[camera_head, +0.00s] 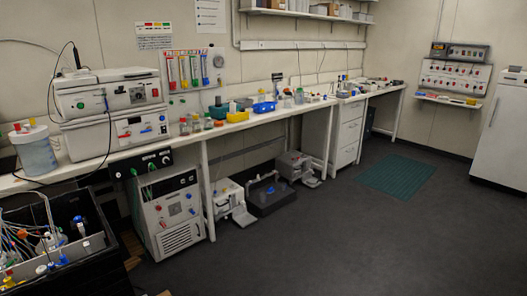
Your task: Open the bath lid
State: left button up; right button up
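I cannot tell for certain which thing is the bath. Two white box-shaped units are stacked on the left of the bench: an upper unit (108,92) and a lower unit (115,133); their tops look shut. A black open-topped box (100,222) at the bottom left holds bottles, tubing and cables, and no lid shows over it. A white round vessel (35,152) with coloured caps stands at the bench's left end. Neither of my grippers is in view.
A white cabinet unit (170,212) and several devices stand beneath. The dark floor (340,235) is clear, with a green mat (396,174) and white fridge (503,130) beyond.

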aim_at(123, 74)
jog(key=i+l, duration=0.1)
jog(key=i, duration=0.55)
jog(key=i+l+u, duration=0.15)
jog(key=i, duration=0.55)
jog(key=j, duration=0.05)
